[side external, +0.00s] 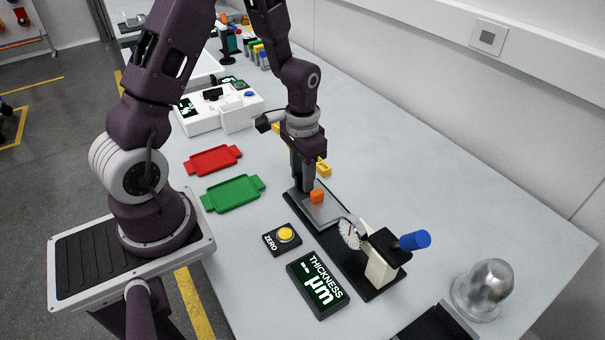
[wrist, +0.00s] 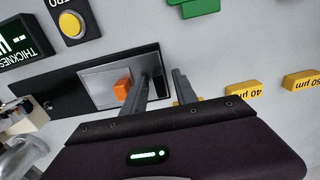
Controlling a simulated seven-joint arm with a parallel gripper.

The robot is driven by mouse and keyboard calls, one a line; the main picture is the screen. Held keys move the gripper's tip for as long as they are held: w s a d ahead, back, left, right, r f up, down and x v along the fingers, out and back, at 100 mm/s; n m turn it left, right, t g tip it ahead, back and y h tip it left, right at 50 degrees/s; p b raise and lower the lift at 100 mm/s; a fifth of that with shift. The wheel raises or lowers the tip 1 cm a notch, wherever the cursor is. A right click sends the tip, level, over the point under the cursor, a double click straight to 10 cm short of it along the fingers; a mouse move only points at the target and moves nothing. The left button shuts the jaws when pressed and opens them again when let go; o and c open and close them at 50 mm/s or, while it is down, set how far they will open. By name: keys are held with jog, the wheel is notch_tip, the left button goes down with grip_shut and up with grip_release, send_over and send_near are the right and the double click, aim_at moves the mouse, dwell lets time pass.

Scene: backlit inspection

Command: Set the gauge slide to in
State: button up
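The gauge slide is a grey plate (side external: 322,212) with an upright orange block (side external: 317,196) on it, lying on the gauge's long black base (side external: 352,262). In the wrist view the plate (wrist: 97,88) and the orange block (wrist: 122,88) show clearly. My gripper (side external: 302,187) is low over the far end of the slide, beside the orange block. In the wrist view my gripper (wrist: 167,74) has its two fingers apart, with nothing seen between them. The orange block lies left of both fingers, outside the gap. Whether a finger touches it cannot be told.
The dial (side external: 349,233) and blue-handled post (side external: 414,240) stand at the base's near end. A ZERO button (side external: 285,235), thickness display (side external: 318,284), green tray (side external: 233,193) and red tray (side external: 213,160) lie to the left. Yellow blocks (wrist: 243,89) lie beyond the slide.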

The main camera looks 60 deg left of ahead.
grip_shut()
dwell(1.3)
